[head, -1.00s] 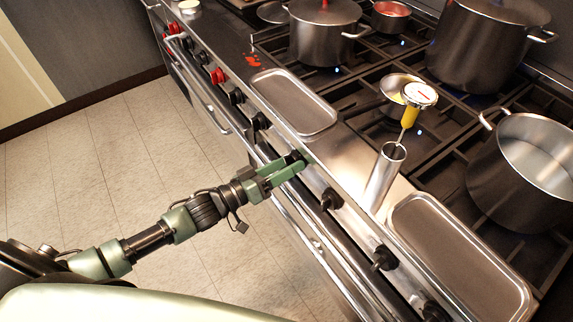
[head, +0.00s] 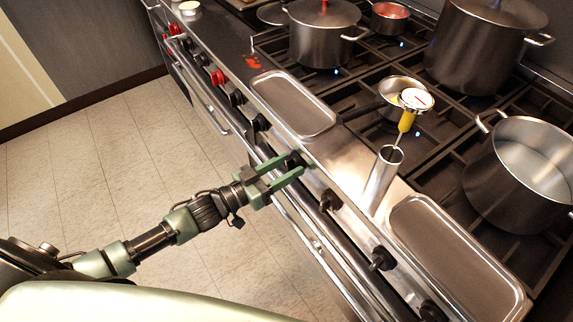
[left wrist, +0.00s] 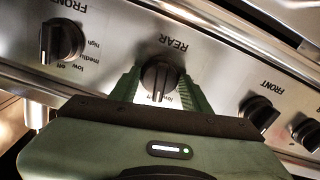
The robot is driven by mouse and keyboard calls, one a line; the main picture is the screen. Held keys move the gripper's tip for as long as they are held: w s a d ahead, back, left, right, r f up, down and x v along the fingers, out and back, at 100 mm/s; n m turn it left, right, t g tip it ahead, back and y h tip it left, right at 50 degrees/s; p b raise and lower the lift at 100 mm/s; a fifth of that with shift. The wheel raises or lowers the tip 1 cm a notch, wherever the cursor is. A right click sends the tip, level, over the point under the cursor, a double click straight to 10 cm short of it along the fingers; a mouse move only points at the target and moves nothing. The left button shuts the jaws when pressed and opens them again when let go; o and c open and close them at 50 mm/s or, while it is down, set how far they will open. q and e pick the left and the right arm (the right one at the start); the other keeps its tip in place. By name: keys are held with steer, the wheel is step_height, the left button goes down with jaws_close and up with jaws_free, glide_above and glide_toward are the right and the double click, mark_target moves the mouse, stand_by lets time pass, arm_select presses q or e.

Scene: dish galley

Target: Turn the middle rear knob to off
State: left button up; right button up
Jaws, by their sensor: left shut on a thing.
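The rear knob (left wrist: 160,80) is black and round with a raised grip, under a REAR label on the steel front panel in the left wrist view. Its light pointer line faces the bottom of that picture. The printing there is partly covered, so I cannot tell exactly which mark it meets. My left gripper (left wrist: 160,88) has one green finger on each side of this knob and is shut on it. In the head view the left gripper (head: 297,168) reaches the panel, and the knob (head: 294,159) shows between its fingers. My right gripper is not in view.
Neighbouring black knobs (left wrist: 63,41) (head: 330,200) flank this one; red knobs (head: 217,77) sit farther along. A rail (head: 318,250) runs below. Above are a steel cylinder with a thermometer (head: 385,172), trays (head: 290,101) and pots (head: 524,172). The floor (head: 110,170) is clear.

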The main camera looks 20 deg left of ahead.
arm_select(q)
steer(key=shift+m, duration=1.1)
steer(key=o, duration=1.3)
steer(key=shift+o, duration=0.2)
steer(key=v, duration=0.7)
steer(key=shift+s+a, duration=0.25)
steer(key=shift+s, duration=0.05)
